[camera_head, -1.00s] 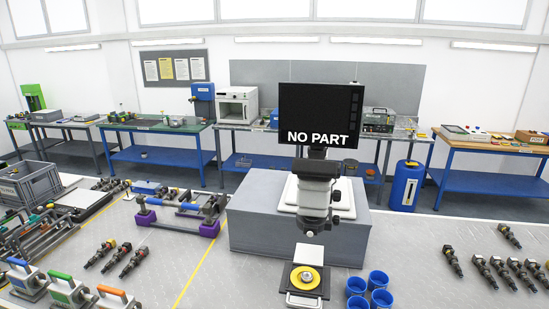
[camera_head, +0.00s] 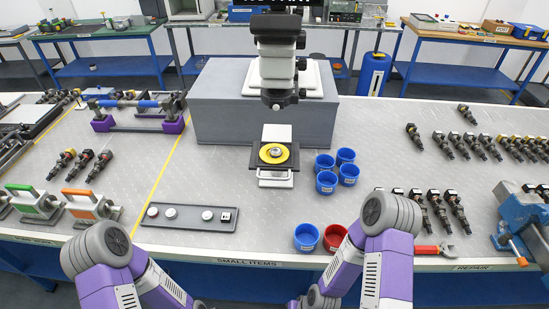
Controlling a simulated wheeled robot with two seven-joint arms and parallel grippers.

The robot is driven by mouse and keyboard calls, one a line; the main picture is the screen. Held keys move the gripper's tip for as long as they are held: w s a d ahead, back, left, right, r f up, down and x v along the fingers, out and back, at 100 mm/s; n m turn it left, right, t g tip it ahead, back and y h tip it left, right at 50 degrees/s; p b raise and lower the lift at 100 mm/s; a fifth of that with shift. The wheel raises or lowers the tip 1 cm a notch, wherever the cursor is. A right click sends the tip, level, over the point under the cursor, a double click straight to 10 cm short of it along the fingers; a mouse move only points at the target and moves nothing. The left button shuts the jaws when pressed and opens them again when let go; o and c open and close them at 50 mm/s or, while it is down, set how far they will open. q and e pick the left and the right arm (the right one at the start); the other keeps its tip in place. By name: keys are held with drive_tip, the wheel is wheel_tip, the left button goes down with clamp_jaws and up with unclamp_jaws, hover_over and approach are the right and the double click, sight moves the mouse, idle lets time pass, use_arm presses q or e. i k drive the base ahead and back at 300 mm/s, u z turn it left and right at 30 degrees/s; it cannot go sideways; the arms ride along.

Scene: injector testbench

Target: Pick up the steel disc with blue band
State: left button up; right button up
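A dark grey tray (camera_head: 189,217) lies near the front edge of the table, left of centre. Several small round steel pieces sit on it: one at the left end (camera_head: 152,212), one beside it (camera_head: 170,213) and one further right (camera_head: 207,215). A small black-and-white piece (camera_head: 225,217) is at the right end. They are too small to tell which, if any, is the steel disc with a blue band. Both my purple-and-grey arms show along the bottom, bent downward. I see neither gripper's fingers; they are below or outside the picture.
A microscope (camera_head: 277,60) stands on a grey block (camera_head: 225,105), with a yellow ring (camera_head: 274,153) on its stage. Blue cups (camera_head: 327,182) and a red cup (camera_head: 335,237) stand to the right. Handled fixtures (camera_head: 90,205) are left of the tray. A blue vise (camera_head: 522,220) is far right.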

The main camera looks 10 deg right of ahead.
sight(276, 152)
drive_tip(key=u, duration=1)
drive_tip(key=k, duration=0.85)
drive_tip(key=z, duration=1.4)
